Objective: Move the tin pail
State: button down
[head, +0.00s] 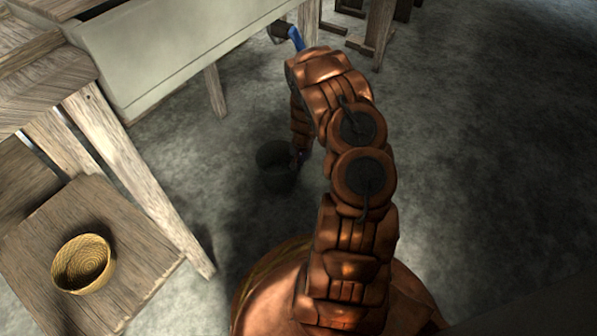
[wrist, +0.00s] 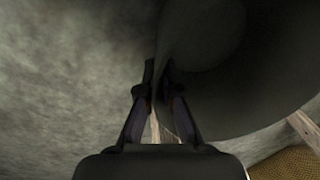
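The tin pail (head: 276,166) is a dark, round, open vessel, left of my arm in the head view; whether it rests on the floor or hangs just above it I cannot tell. In the wrist view the pail (wrist: 235,75) fills the upper right, its inside facing the camera. My gripper (wrist: 157,78) has one finger on each side of the pail's wall at the rim. The fingertips are close together with the thin wall between them, so it looks shut on the rim. In the head view my arm mostly hides the gripper.
A woven basket (head: 84,264) sits on a low wooden bench (head: 140,245) at the lower left. The wooden loom frame (head: 130,150) with its pale beam (head: 180,45) stands at the upper left. Grey floor (head: 480,150) is clear on the right.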

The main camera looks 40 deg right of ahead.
jog(key=shift+w+d+b, duration=0.8)
jog(key=shift+w+d, duration=0.35)
jog(key=shift+d, duration=0.05)
jog(key=c, duration=1.2)
grip_release()
jog(key=shift+c, duration=0.2)
jog(key=shift+r, duration=0.1)
notch_tip(320, 180, up, 7)
jog(key=shift+s+d+r, duration=0.15)
jog(key=shift+s+d, duration=0.1)
jog(key=shift+s, duration=0.1)
